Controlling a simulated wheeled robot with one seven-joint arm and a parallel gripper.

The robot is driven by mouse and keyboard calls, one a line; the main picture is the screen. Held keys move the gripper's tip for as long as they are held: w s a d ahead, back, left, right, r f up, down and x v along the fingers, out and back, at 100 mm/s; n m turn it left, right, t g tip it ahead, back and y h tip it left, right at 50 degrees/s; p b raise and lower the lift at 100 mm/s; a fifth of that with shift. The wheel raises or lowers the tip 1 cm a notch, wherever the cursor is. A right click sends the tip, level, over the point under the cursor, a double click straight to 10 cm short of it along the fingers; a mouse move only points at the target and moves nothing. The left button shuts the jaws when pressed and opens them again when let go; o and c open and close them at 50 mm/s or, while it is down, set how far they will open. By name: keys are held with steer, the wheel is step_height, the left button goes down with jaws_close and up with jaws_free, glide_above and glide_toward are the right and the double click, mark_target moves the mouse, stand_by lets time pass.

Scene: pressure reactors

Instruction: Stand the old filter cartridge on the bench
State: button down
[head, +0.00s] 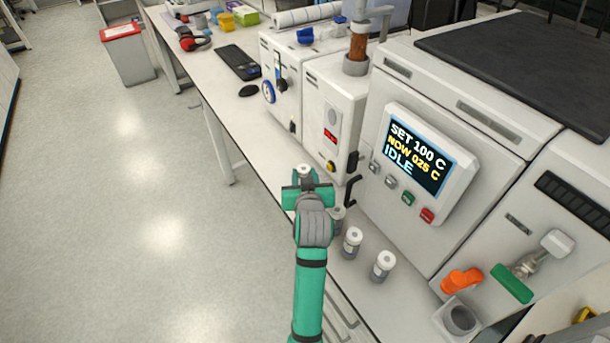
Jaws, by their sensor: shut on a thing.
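My gripper (306,180) is at the end of my green arm, above the front edge of the bench (224,114). It is shut on a small pale-topped piece, which I take to be the old filter cartridge (304,171). Only its round top shows between the fingers; the gripper hides its lower part. I cannot tell whether its bottom touches the bench.
Several white-capped jars, including a middle one (352,241) and a right one (384,265), stand near the bench's front edge. A reactor with a display panel (417,158) rises behind them. A black handle (351,190) juts out just right of my gripper.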

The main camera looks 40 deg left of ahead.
steer(key=shift+s+f, duration=0.15)
steer(key=shift+f, duration=0.1)
steer(key=c, duration=1.3)
jaws_free()
steer(key=shift+d+r, duration=0.1)
steer(key=shift+r, duration=0.05)
steer(key=v, duration=1.1)
steer(key=shift+s+d+r, duration=0.1)
steer(key=shift+s+d, duration=0.1)
steer(key=shift+s, duration=0.15)
